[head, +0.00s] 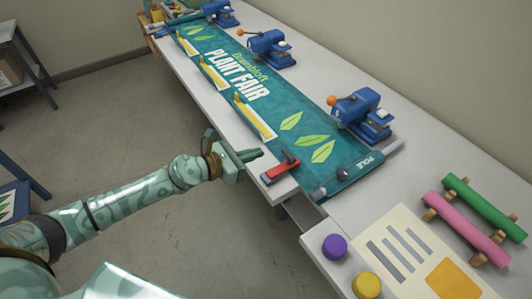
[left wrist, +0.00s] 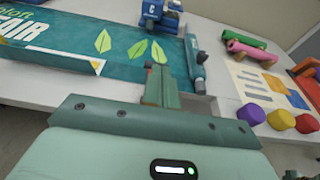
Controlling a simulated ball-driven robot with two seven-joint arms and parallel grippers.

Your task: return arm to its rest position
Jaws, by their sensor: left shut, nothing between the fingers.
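My left arm comes in from the left in the head view, stretched out toward the white table's front edge. Its gripper (head: 252,155) is shut and empty, close to the edge, beside a small red-handled tool (head: 281,170) on the table. I cannot tell from the head view how high the gripper is above the table. In the left wrist view the shut fingers (left wrist: 177,82) point toward the teal Plant Fair banner (left wrist: 100,45). The banner (head: 285,125) also lies along the table in the head view.
Several blue devices (head: 362,115) line the banner's back edge. A rod (head: 362,172) lies across its near end. At lower right are purple (head: 334,246) and yellow (head: 366,285) knobs, a printed sheet (head: 405,238), and pink and green rolls (head: 485,207). The floor (head: 120,130) left of the table is open.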

